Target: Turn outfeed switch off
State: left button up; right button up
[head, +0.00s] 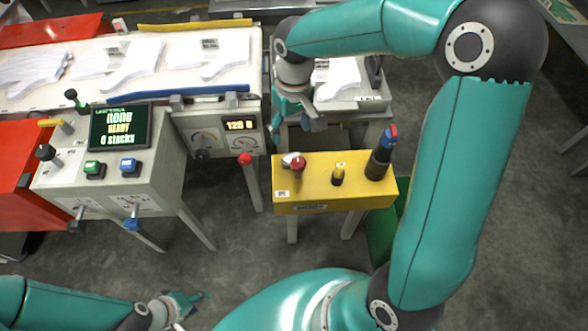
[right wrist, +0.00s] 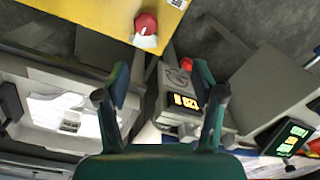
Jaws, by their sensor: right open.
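The grey console (head: 160,160) at left has a green-lettered screen (head: 121,127), a green button (head: 94,170) and a blue button (head: 129,167). Two rotary handles, one black (head: 77,219) and one blue (head: 133,217), stick out from its front. I cannot read which control is the outfeed switch. My right gripper (head: 300,118) is open and empty above the gap behind the yellow box (head: 310,190); its fingers also show in the right wrist view (right wrist: 160,100). My left gripper (head: 183,303) is low at the bottom left, apart from the console; its finger opening is unclear.
The yellow box carries a red knob (head: 298,163), a small yellow-topped knob (head: 338,175) and a dark cylinder with blue and red parts (head: 380,155). A red ball-topped lever (head: 245,160) stands left of it. White glove shapes (head: 225,55) lie on the conveyor behind.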

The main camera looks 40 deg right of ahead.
aim_at(298, 161)
jog(key=shift+h, duration=0.3)
jog(key=f, duration=0.4)
jog(key=d+f+b, duration=0.1)
jog(key=f, duration=0.4)
jog(key=f+b, duration=0.1)
jog(key=f, duration=0.4)
jog(key=shift+s+d+f, duration=0.25)
jog(key=shift+d, duration=0.15)
